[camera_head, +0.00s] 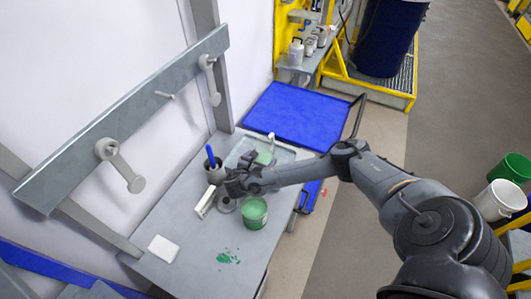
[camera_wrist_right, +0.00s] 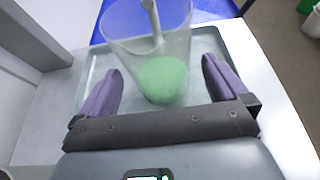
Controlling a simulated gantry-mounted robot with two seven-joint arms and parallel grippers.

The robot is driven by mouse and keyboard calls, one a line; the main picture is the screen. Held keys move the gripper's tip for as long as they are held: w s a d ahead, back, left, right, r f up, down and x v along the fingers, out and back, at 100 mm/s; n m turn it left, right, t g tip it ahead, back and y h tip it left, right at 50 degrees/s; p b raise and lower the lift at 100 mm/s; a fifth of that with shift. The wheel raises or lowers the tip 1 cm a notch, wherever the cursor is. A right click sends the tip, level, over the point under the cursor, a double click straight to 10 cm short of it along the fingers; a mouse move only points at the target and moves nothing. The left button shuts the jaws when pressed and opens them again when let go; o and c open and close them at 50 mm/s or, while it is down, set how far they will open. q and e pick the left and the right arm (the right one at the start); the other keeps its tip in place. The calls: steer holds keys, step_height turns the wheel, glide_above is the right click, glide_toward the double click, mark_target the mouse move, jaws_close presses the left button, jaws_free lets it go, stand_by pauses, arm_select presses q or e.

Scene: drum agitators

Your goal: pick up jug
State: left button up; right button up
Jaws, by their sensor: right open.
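The clear jug (camera_wrist_right: 165,50) with green liquid in its bottom stands on a shallow grey tray (camera_wrist_right: 92,72). It also shows in the head view (camera_head: 265,156), on the tray at the back of the grey table, and a pale upright piece shows at it. My right gripper (camera_head: 247,164) is just in front of the jug. Its two purple fingers (camera_wrist_right: 163,72) are open, one on each side of the jug, with visible gaps and no clear contact. My left gripper is not in view.
A green pot (camera_head: 254,212) stands close beside my right arm. A grey cup with a blue-handled tool (camera_head: 211,160) and a white block (camera_head: 204,202) are left of the gripper. A white square (camera_head: 163,248) lies at the table's front left. A hook rail (camera_head: 120,115) hangs above.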

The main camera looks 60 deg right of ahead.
steer(key=x, duration=0.4)
steer(key=shift+r, duration=0.1)
steer(key=shift+w, duration=0.1)
steer(key=c, duration=0.9)
